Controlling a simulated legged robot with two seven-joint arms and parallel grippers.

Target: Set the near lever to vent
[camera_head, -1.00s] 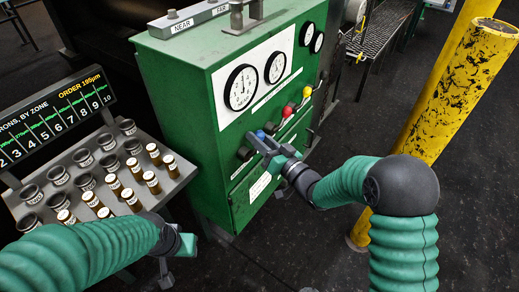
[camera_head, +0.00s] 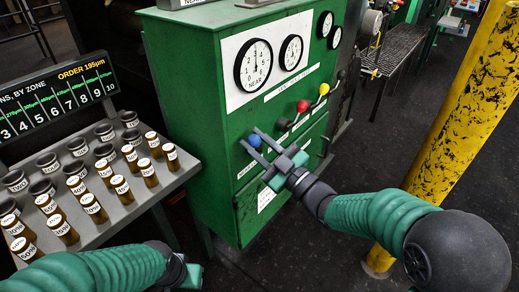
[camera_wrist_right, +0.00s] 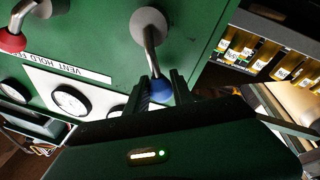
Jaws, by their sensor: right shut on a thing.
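The near lever has a blue knob (camera_head: 254,141) and stands on the front of the green cabinet (camera_head: 190,90), left of the red and yellow levers. My right gripper (camera_head: 256,143) is shut on this blue knob. In the right wrist view the knob (camera_wrist_right: 160,92) sits between the two dark fingers, with its metal shaft rising to a grey round hub (camera_wrist_right: 149,24). A label plate reading VENT HOLD FEED (camera_wrist_right: 68,66) shows there upside down. My left gripper (camera_head: 190,272) is low at the left; its fingers are too hidden to tell their state.
A red-knobbed lever (camera_head: 302,106) and a yellow-knobbed lever (camera_head: 324,89) stand beyond. Gauges (camera_head: 253,66) sit above. A rack of labelled vials (camera_head: 150,190) is at left, under a display board (camera_head: 60,105).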

